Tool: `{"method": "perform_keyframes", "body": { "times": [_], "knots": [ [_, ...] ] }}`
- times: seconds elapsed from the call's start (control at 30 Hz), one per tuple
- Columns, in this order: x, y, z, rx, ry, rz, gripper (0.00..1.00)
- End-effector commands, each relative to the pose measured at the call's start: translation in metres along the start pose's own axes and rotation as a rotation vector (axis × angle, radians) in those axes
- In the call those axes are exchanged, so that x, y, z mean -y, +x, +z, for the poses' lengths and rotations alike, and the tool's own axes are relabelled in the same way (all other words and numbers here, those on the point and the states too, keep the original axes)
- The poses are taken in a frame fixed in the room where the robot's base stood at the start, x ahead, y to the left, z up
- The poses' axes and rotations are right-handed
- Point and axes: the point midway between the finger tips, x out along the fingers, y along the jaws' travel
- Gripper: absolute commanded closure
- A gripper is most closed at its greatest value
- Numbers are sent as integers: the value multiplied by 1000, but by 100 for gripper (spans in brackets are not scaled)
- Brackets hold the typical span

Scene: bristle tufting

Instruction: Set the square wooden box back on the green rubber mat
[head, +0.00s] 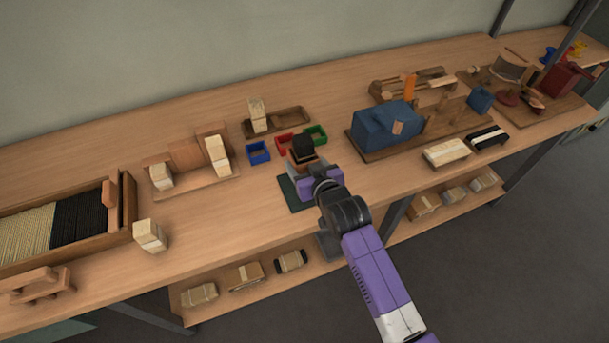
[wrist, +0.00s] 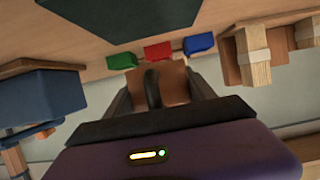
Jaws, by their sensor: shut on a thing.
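The square wooden box (head: 303,160) is brown with a dark part on top. My gripper (wrist: 160,92) is shut on it, with one finger on each side in the wrist view, where the brown box (wrist: 176,82) shows with a black piece in front of it. The green rubber mat (head: 290,196) lies on the bench below my gripper, partly hidden by it in the head view. The dark mat (wrist: 130,14) also shows at the top of the wrist view, apart from the box. The box appears raised above the bench; its exact height is hard to tell.
Blue (head: 258,153), red (head: 285,142) and green (head: 316,134) bins stand just beyond. A large blue covered object (head: 387,127) is to the right. A wooden stand with pale blocks (head: 190,172) is to the left. Bare bench lies left of the mat.

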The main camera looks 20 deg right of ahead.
Motion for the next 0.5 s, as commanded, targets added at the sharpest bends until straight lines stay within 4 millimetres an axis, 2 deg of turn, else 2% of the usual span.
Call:
{"method": "perform_keyframes", "body": {
  "times": [0.5],
  "knots": [
    [0, 21, 49, -1, 0, 0, 84]
  ]
}}
